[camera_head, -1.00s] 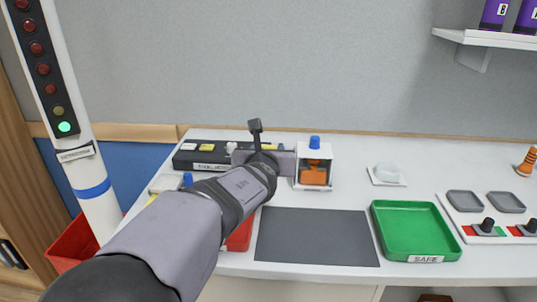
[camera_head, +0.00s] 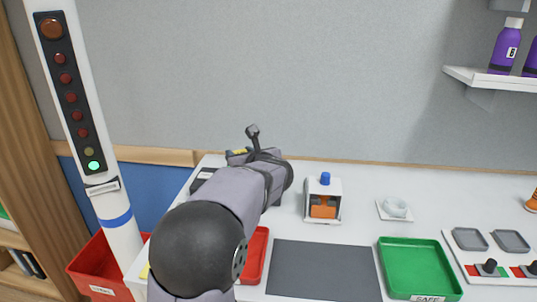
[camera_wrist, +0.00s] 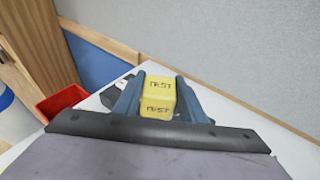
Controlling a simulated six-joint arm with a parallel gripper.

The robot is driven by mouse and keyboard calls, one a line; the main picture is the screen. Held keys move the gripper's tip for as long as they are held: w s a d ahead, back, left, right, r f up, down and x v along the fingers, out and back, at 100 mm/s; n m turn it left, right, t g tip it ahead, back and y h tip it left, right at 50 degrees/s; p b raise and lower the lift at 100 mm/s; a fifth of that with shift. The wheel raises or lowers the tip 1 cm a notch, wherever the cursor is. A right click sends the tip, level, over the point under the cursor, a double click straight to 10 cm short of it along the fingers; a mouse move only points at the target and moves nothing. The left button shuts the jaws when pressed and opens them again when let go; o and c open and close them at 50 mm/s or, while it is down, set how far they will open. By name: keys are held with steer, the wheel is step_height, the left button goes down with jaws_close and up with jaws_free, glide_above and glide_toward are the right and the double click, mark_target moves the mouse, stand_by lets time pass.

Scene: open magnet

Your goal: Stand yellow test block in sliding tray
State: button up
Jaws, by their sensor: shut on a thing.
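My gripper (camera_wrist: 157,86) is shut on the yellow test block (camera_wrist: 158,107), whose two visible faces carry dark "TEST" lettering. The blue-grey fingers flank the block on its left and right. In the head view my arm hides most of the gripper, and only a small yellow patch of the block (camera_head: 238,152) shows at its far end. The block is above the back left of the white table. A dark labelled base (camera_head: 203,178) shows partly behind my arm. I cannot tell which thing is the sliding tray.
A white housing (camera_head: 335,187) with an orange part and blue knob stands right of my arm. A dark grey mat (camera_head: 325,270), green "SAFE" tray (camera_head: 420,265) and small white dish (camera_head: 394,208) lie rightward. A red tray (camera_head: 254,255) is partly hidden. A light column (camera_head: 75,95) stands left.

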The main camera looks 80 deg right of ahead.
steer(key=w+a+f+n+t+y+p, duration=0.1)
steer(key=w+a+n+t+y+p, duration=0.1)
steer(key=w+n+t+y+p, duration=0.7)
steer(key=w+a+f+n+g+y+p, duration=0.1)
steer(key=w+a+f+n+g+y, duration=0.1)
steer(key=w+a, duration=0.4)
steer(key=shift+w+a+f+n+y, duration=0.4)
steer(key=shift+f+y, duration=0.3)
steer(key=shift+y, duration=0.1)
steer(key=shift+f, duration=0.3)
steer(key=shift+f, duration=1.65)
steer(key=shift+f+b, duration=1.35)
steer(key=shift+f, duration=0.1)
steer(key=shift+f, duration=0.1)
